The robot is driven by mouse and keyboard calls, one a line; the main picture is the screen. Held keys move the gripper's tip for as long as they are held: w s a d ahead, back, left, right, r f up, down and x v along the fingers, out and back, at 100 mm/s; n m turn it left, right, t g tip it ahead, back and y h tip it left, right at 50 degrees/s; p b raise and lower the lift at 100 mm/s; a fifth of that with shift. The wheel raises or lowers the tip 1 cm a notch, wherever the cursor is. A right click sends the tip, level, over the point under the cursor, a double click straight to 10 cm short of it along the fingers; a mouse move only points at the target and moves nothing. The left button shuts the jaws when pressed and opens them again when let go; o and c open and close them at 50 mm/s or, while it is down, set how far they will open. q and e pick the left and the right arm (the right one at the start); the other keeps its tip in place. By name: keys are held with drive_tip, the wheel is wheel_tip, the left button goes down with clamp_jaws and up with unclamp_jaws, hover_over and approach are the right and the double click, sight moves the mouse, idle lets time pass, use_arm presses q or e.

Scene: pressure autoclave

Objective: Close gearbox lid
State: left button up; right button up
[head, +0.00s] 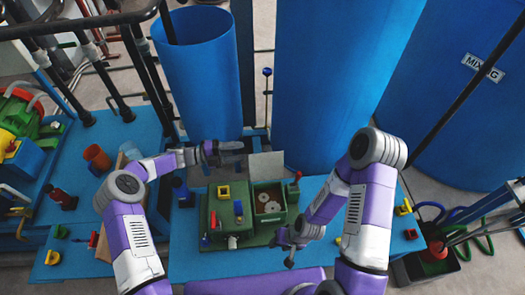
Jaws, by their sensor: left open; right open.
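The green gearbox (222,219) stands on the blue bench in the middle of the head view. Its right compartment is open from above, and pale round gears (268,203) show inside. The gearbox lid (266,165), a grey-beige plate, stands raised at the back edge of this compartment. My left gripper (240,151) is open and empty, just left of the lid's upper part; I cannot tell whether it touches the lid. My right gripper (281,252) is open and empty, low at the gearbox's front right corner.
Large blue tanks (335,80) stand close behind the bench. A red-topped part (293,188) rises at the gearbox's right side. An orange cup (97,157) and a dark red bottle (61,197) are at the left. The blue bench top (195,262) is bare front left of the gearbox.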

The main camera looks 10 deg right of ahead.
sight(260, 154)
use_arm(q)
drive_tip(key=d, duration=0.3)
drive_tip(key=d+f, duration=0.1)
drive_tip(key=d, duration=0.1)
drive_tip(key=s+d, duration=0.1)
drive_tip(key=d, duration=0.2)
drive_tip(key=shift+d+f, duration=0.15)
drive_tip(key=shift+d, duration=0.15)
drive_tip(key=shift+c, duration=0.3)
clamp_jaws()
